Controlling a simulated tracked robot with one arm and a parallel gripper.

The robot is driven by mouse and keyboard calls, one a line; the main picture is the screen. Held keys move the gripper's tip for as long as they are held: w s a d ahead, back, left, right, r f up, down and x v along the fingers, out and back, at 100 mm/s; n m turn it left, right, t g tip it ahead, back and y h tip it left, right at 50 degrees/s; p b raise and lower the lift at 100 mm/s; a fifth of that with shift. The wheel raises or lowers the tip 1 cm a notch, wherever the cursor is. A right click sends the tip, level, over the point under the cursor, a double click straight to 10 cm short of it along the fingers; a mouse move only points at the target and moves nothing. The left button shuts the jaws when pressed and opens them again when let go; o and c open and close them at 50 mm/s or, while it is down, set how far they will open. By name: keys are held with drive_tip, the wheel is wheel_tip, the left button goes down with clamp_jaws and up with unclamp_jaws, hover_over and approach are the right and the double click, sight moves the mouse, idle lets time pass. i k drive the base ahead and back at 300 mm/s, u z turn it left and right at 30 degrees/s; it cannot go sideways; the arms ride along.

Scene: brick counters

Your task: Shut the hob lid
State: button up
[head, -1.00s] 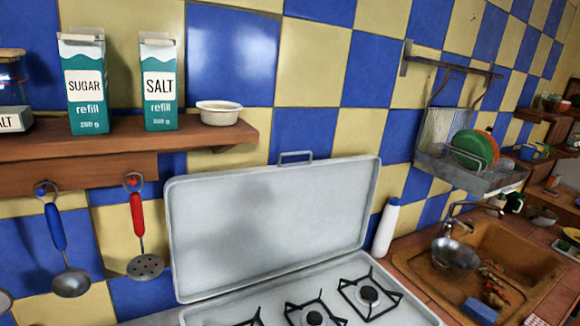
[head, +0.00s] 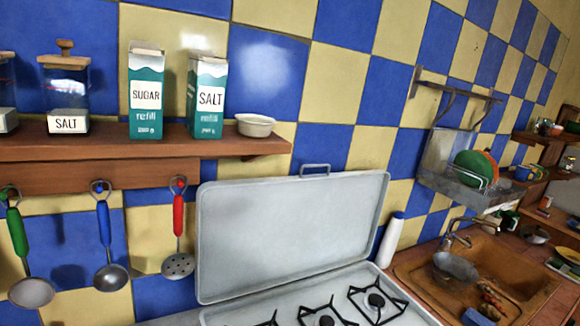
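The hob lid (head: 290,235) is a pale grey metal panel. It stands open, upright and leaning back near the tiled wall. A small handle (head: 315,168) sits on its top edge. The hob (head: 345,298) lies below and in front of the lid, with black pan supports and burners showing along its back part. Its front is cut off by the bottom of the picture. My gripper is not in the picture.
A wooden shelf (head: 60,147) on the left holds a salt jar (head: 68,95), sugar carton (head: 146,92), salt carton (head: 207,97) and small bowl (head: 256,125). Ladles hang below. A white bottle (head: 391,240) stands right of the lid, before the sink (head: 500,265).

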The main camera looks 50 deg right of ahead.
sight(253, 234)
drive_tip(key=k, duration=1)
drive_tip(key=z, duration=0.55)
drive_tip(key=i, duration=1)
